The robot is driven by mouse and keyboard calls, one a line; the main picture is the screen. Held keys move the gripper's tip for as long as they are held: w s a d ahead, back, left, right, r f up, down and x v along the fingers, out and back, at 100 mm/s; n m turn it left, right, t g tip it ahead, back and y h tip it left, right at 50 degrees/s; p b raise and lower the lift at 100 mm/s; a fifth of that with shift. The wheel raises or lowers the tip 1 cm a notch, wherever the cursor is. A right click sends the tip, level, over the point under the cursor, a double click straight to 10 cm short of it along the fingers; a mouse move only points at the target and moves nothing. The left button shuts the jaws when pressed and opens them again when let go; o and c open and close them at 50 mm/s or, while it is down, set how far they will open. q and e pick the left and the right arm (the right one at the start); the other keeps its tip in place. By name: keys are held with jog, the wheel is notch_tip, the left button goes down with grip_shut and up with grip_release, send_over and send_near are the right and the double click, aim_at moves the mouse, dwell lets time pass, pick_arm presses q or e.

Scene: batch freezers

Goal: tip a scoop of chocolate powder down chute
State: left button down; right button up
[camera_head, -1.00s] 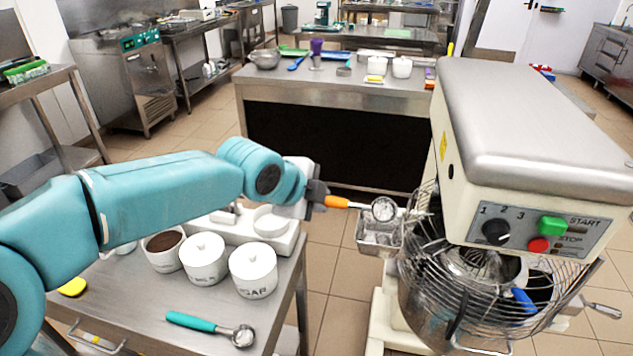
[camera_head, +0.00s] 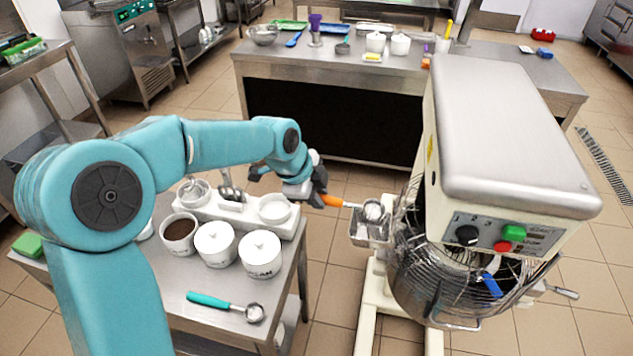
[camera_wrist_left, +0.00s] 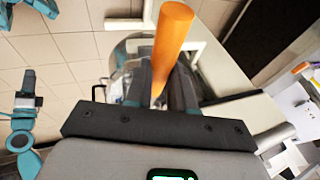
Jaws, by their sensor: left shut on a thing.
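My left gripper (camera_head: 318,190) is shut on the orange handle (camera_head: 332,200) of a metal scoop. The handle also shows large in the left wrist view (camera_wrist_left: 172,42), between the dark fingers. The round scoop bowl (camera_head: 373,210) is at the upper part of the metal chute (camera_head: 368,236), on the left side of the mixer. I cannot tell whether the bowl touches the chute or whether powder is in it. A white pot of brown chocolate powder (camera_head: 180,228) stands open on the steel table.
The cream mixer (camera_head: 515,130) with its wire guard (camera_head: 450,275) stands at right. Two lidded white pots (camera_head: 216,243) and a teal-handled scoop (camera_head: 222,303) are on the steel table (camera_head: 200,340). Tiled floor lies between table and mixer.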

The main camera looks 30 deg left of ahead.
pick_arm(q)
jog(key=p, duration=0.1)
jog(key=g+p, duration=0.1)
jog(key=p, duration=0.1)
jog(key=shift+w+r, duration=0.2)
jog(key=shift+r, duration=0.2)
jog(key=shift+w+a+f+g+h, duration=0.1)
jog(key=shift+w+f+g+h, duration=0.1)
jog(key=shift+f+g+h, duration=0.25)
jog(key=shift+w+r+n+g, duration=0.2)
jog(key=shift+r+n+g, duration=0.1)
jog(key=shift+g, duration=0.55)
jog(key=shift+w+a+r, duration=0.1)
jog(key=shift+r, duration=0.6)
jog(key=shift+s+r, duration=0.3)
jog(key=shift+r, duration=0.25)
jog(key=shift+w+f, duration=0.15)
jog(key=shift+w, duration=0.1)
jog(key=shift+s, duration=0.25)
jog(key=shift+w, duration=0.1)
